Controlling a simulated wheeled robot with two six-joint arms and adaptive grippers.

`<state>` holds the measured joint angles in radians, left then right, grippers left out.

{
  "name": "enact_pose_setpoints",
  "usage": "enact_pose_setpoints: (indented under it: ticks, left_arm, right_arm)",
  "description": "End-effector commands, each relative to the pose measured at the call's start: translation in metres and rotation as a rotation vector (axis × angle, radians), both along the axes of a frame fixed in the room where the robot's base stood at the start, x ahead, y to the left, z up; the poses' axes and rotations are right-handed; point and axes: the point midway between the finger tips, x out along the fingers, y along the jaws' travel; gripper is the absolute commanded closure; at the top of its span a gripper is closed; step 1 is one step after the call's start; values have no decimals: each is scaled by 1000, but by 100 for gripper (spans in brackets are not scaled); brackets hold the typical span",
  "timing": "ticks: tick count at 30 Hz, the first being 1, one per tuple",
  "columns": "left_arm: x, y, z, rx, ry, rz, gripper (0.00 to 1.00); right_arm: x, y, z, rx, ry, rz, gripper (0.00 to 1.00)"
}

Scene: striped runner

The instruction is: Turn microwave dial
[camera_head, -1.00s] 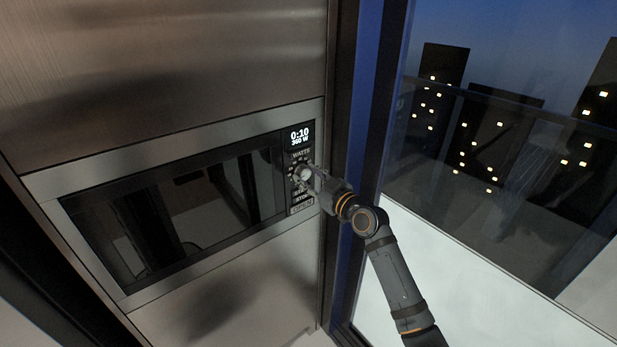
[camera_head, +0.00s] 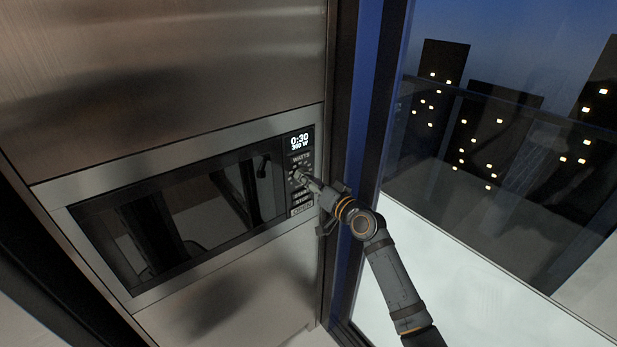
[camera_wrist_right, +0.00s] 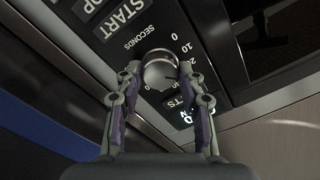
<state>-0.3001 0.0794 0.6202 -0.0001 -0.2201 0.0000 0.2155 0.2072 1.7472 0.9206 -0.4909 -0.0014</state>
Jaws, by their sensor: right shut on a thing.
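The microwave (camera_head: 190,215) is built into a steel cabinet front, and its door looks closed. Its control panel on the right side has a lit display (camera_head: 300,141) reading 0:30 and 360 W. The round silver dial (camera_wrist_right: 160,74) sits between the two fingers of my right gripper (camera_wrist_right: 160,92) in the right wrist view. The fingers are shut on the dial's sides. In the head view my right gripper (camera_head: 303,180) reaches the panel from the right and covers most of the dial. My left gripper does not show.
START, STOP and OPEN buttons (camera_head: 302,202) lie just below the dial. A dark window frame (camera_head: 345,120) stands close to the right of the panel, with a glass pane and night buildings (camera_head: 490,130) beyond. The space before the microwave door is clear.

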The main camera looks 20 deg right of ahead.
Motion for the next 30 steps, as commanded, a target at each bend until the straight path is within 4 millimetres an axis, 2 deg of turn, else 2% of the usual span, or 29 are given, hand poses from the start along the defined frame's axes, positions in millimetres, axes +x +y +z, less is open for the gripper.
enact_pose_setpoints:
  ticks: [30]
  left_arm:
    - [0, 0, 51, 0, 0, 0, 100]
  right_arm:
    - [0, -1, -1, 898, 330, -2, 93]
